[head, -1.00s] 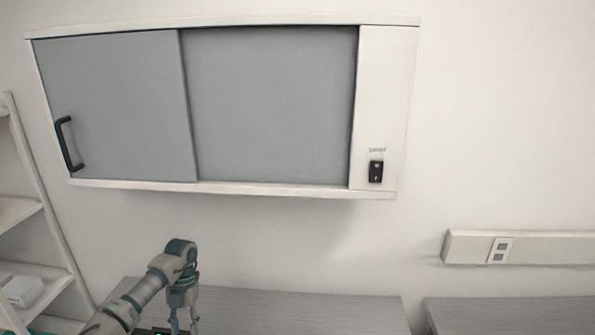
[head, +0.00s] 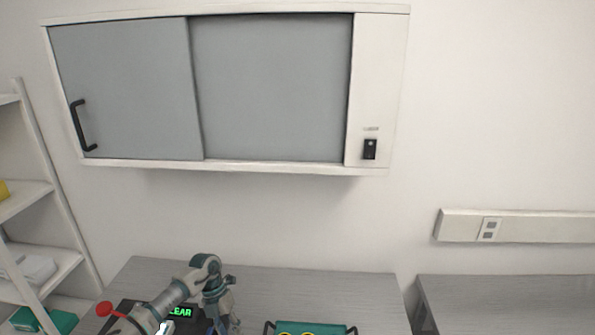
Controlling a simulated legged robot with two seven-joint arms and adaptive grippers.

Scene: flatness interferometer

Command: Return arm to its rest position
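My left arm comes in from the lower left, with its wrist bent above the grey bench (head: 290,285). My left gripper (head: 222,318) points down at the bottom edge of the head view, near a dark device with a green lit display (head: 181,312) that ends in "LEAR". The fingertips are unclear here, so I cannot tell whether the gripper is open or shut, and I see nothing held. My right arm and gripper are not in view.
A wall cabinet (head: 270,166) with grey sliding doors and a black switch (head: 369,149) hangs above the bench. A green item with black handles (head: 310,327) is right of my gripper. A red knob (head: 104,308) and white shelves (head: 48,205) are at the left. A second bench (head: 500,300) is at right.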

